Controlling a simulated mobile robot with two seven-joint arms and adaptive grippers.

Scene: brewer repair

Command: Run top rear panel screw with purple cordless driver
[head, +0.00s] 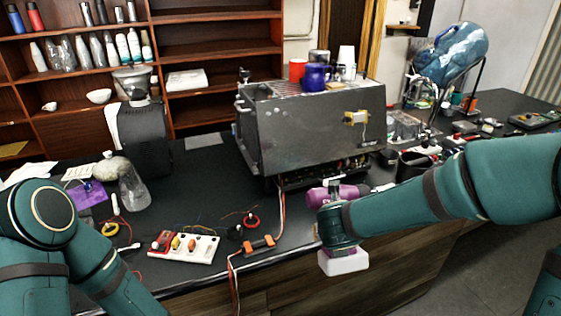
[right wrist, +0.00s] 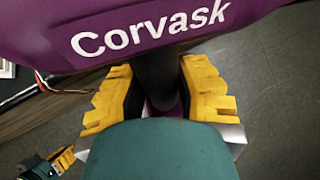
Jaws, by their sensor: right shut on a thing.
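The purple cordless driver (head: 350,193) is at the counter's front edge, in front of the brewer's lower right part. Its pale base (head: 343,262) hangs below my right wrist. In the right wrist view its purple body (right wrist: 150,30) reads "Corvask". My right gripper (right wrist: 157,88) is shut on its dark handle, with yellow fingers on both sides. The grey metal brewer (head: 310,130) stands on the counter; I cannot make out the top rear panel screw. My left gripper (right wrist: 62,158) seems to show small at the lower left of the right wrist view; its opening is unclear.
A white block with coloured parts (head: 184,247) and an orange tool (head: 259,244) lie on the counter (head: 190,185) left of the driver. Cables hang over the front edge. A grinder (head: 142,135) stands left of the brewer; cups (head: 316,77) stand on top.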

